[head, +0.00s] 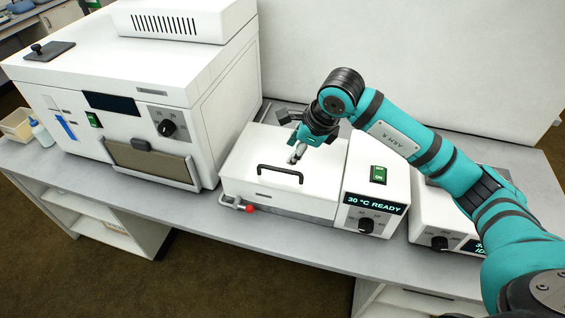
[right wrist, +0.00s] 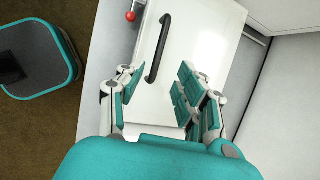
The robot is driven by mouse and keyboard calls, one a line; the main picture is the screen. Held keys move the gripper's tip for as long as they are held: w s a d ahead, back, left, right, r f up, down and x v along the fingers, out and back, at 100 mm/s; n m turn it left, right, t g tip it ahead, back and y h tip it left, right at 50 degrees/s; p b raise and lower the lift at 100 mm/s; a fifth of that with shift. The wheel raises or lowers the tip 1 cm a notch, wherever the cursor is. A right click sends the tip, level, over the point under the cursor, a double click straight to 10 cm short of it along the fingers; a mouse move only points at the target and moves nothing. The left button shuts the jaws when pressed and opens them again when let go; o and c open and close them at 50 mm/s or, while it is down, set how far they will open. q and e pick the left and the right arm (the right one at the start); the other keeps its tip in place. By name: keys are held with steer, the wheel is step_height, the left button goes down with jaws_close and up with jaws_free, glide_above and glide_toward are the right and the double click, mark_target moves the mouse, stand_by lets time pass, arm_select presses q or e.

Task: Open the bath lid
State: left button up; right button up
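The water bath stands on the bench with its white lid (head: 247,165) closed and flat. A black bar handle (head: 280,170) rises from the lid; in the right wrist view the handle (right wrist: 158,48) runs lengthwise ahead of the fingers. My right gripper (head: 296,157) is above the lid, just behind the handle in the head view. In the right wrist view my right gripper (right wrist: 155,88) is open, with its teal finger pads apart and nothing between them. The handle's near end lies close to the gap between the pads. My left gripper is not in view.
A red-knobbed drain tap (head: 248,208) sticks out at the bath's front left. The control box (head: 377,180) beside the lid reads 30 °C READY. A large white oven-like instrument (head: 130,90) stands left; another unit (head: 437,230) stands right. The bench front (head: 300,233) is clear.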

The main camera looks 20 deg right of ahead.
mark_target(280, 169)
steer(key=p+x, duration=0.1)
steer(key=x, duration=0.8)
steer(key=shift+w+f+p, duration=0.15)
steer(key=shift+f+p, duration=0.15)
steer(key=shift+p, duration=0.1)
steer(key=shift+c, duration=0.2)
jaws_close()
